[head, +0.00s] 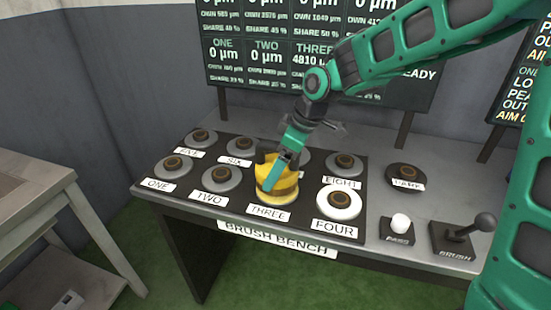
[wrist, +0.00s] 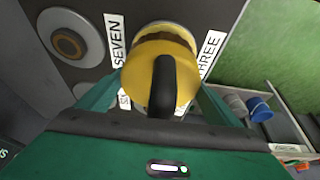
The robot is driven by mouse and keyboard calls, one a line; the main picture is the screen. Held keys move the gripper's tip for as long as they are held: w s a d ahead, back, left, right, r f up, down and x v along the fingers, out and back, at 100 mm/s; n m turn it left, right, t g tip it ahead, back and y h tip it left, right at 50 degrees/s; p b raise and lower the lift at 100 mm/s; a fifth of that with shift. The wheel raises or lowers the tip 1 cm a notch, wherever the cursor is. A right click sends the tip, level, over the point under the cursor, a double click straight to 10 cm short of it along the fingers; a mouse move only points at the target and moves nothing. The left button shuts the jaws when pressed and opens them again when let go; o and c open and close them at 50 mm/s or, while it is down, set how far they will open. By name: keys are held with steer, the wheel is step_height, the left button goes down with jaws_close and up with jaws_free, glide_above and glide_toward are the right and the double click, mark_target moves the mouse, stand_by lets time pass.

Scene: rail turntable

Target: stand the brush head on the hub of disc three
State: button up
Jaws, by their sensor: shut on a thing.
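The brush head (head: 285,180) is yellow with a brown band and a dark grip on top. It sits at disc three, behind the THREE label (head: 268,213), and covers that disc's hub. My gripper (head: 277,170) comes down from above and is shut on the brush head. In the wrist view the brush head (wrist: 150,58) fills the space between the green fingers, with its dark handle toward me. A pale rim shows under it there. Whether its underside rests fully on the hub is hidden.
Disc two (head: 221,178) is to the left and white disc four (head: 340,204) to the right, with more discs behind. A pass button (head: 400,224) and a brush lever (head: 465,235) stand at the bench's right. Display boards (head: 225,65) rise behind the bench.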

steer(key=shift+f, duration=0.3)
steer(key=shift+f, duration=0.1)
steer(key=o, duration=1.8)
steer(key=v, duration=1.2)
